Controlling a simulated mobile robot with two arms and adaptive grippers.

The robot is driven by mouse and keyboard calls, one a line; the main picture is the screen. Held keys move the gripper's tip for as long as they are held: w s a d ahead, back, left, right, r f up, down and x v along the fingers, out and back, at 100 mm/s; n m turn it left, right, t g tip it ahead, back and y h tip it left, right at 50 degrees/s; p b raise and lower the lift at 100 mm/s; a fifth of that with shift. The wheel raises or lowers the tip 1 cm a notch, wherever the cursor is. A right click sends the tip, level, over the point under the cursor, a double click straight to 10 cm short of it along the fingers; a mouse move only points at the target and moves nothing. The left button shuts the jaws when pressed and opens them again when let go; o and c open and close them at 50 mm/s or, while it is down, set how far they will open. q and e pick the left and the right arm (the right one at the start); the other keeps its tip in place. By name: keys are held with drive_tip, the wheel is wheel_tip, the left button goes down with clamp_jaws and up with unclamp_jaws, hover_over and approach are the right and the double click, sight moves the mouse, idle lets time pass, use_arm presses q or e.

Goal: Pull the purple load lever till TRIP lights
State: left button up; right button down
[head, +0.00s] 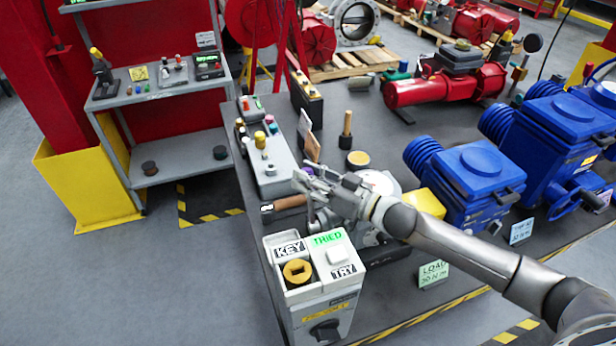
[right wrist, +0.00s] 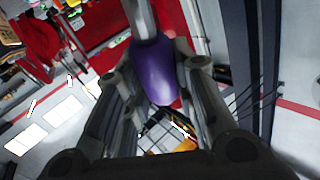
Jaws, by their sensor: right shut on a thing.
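The purple load lever (right wrist: 153,75) shows in the right wrist view as a rounded purple grip on a grey shaft. It lies between the two fingers of my right gripper (right wrist: 158,95), which is shut on it. In the head view my right gripper (head: 318,188) is above the bench, behind the grey KEY/TRY box (head: 325,305). I see no TRIP lamp or lettering. A green TRIED label (head: 327,239) shows on top of the box. My left gripper is not in view.
Blue actuators (head: 468,180) stand on the bench to the right, with a LOAD card (head: 433,273) in front. A grey control box (head: 268,160), a wooden handle (head: 290,202) and a yellow block (head: 422,203) are close to the gripper. A shelf (head: 160,90) stands left.

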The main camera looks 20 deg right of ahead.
drive_tip(key=shift+s+f+b, duration=0.1)
drive_tip(key=shift+s+b, duration=0.15)
drive_tip(key=shift+b, duration=0.35)
drive_tip(key=s+n+t+y+b, duration=0.2)
drive_tip(key=s+n+y+b, duration=0.3)
drive_tip(key=b, duration=0.8)
drive_tip(key=shift+s+d+n+t+y, duration=0.15)
drive_tip(key=shift+s+n+t+y, duration=0.2)
drive_tip(key=shift+s+n, duration=0.95)
drive_tip(key=shift+s+m, duration=0.5)
drive_tip(key=c, duration=1.2)
unclamp_jaws()
drive_tip(key=shift+o, duration=0.2)
